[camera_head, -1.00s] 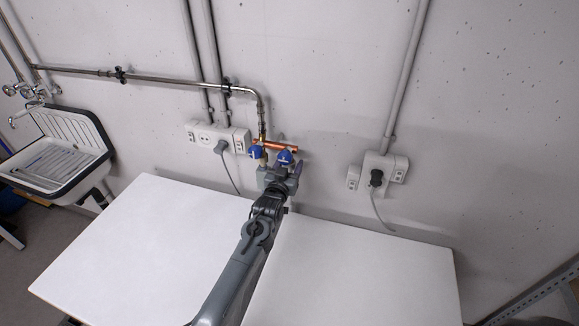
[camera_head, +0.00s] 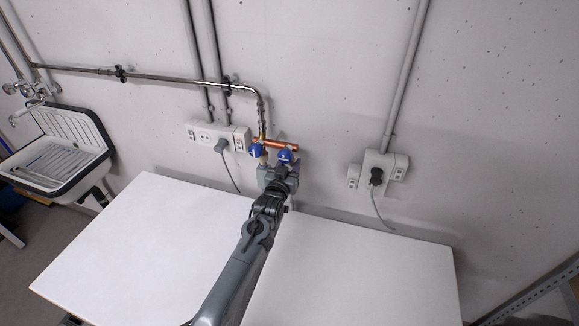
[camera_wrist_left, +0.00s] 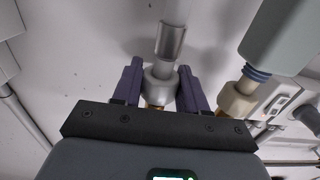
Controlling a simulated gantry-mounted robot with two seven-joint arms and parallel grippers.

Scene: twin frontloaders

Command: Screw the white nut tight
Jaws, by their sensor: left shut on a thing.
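The white nut (camera_wrist_left: 160,88) shows in the left wrist view as a pale collar at the end of a grey pipe (camera_wrist_left: 171,40), with brass showing just below it. My left gripper (camera_wrist_left: 163,92) has its two purple fingers on either side of the nut and is shut on it. In the head view my left gripper (camera_head: 277,175) is at the wall piping, just below two blue valve handles (camera_head: 284,155), and hides the nut there. A second, beige nut (camera_wrist_left: 238,100) sits to the right in the wrist view, outside the fingers. My right gripper is not in view.
A copper pipe (camera_head: 285,145) runs behind the valves. Wall sockets with plugged cables stand left (camera_head: 216,137) and right (camera_head: 383,168) of them. Two white surfaces (camera_head: 350,270) below are bare. A sink (camera_head: 60,160) is at far left.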

